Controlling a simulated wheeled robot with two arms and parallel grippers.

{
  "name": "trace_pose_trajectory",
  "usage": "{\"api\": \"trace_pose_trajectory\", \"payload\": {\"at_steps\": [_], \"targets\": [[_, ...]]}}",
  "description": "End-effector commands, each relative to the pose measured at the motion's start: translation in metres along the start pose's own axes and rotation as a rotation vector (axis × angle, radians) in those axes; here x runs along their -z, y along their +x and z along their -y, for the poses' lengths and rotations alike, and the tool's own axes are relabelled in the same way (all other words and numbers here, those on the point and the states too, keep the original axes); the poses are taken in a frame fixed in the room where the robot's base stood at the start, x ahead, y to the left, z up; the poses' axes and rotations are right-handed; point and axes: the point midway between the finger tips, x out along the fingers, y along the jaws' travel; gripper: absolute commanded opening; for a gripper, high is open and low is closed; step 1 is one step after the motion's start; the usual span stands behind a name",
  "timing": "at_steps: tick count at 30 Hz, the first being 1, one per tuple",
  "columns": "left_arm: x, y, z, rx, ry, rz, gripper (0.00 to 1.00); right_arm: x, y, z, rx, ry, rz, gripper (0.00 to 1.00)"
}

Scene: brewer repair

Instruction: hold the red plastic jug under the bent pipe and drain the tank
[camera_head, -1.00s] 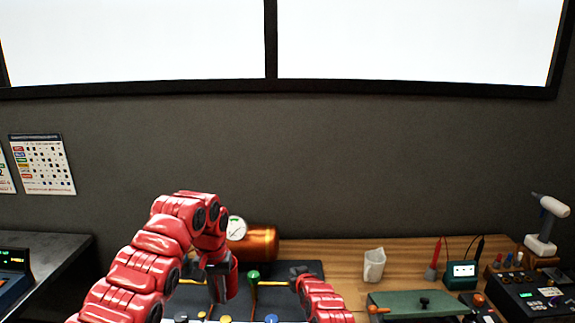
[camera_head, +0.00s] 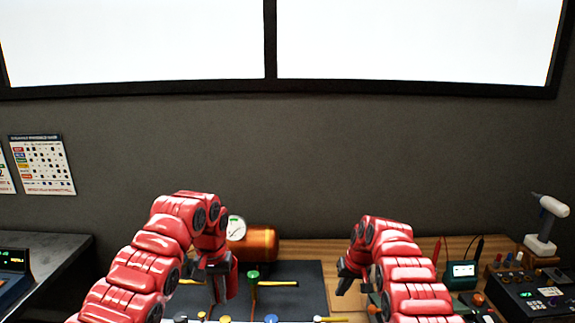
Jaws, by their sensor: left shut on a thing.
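The copper tank (camera_head: 262,240) lies on the bench with a round white gauge (camera_head: 237,229) at its left end. My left gripper (camera_head: 217,278) is left of and below the tank, over the dark mat. It is shut on a red thing (camera_head: 231,283) that looks like the red plastic jug, partly hidden by the gripper. A green knob (camera_head: 253,275) with a thin stem stands just right of it. I cannot make out the bent pipe for certain. My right gripper (camera_head: 352,282) is right of the mat; its jaw opening is unclear.
The dark mat (camera_head: 310,290) has a yellow-handled tool (camera_head: 280,283) and several colored small tools along its front. At the right are a teal meter (camera_head: 462,272), a black control box (camera_head: 530,295) and a white upright tool (camera_head: 543,225). Bare wood shows behind the mat.

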Motion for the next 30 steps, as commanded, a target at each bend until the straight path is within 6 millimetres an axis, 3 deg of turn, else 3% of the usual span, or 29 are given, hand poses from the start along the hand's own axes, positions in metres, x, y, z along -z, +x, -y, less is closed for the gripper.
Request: {"api": "trace_pose_trajectory", "payload": {"at_steps": [9, 30], "targets": [[0.000, 0.000, 0.000, 0.000, 0.000, 0.000, 0.00, -0.007, 0.029, -0.005, -0.001, -0.001, -0.001, 0.00], [0.000, 0.000, 0.000, 0.000, 0.000, 0.000, 0.00, -0.007, 0.029, -0.005, -0.001, -0.001, -0.001, 0.00]]}}
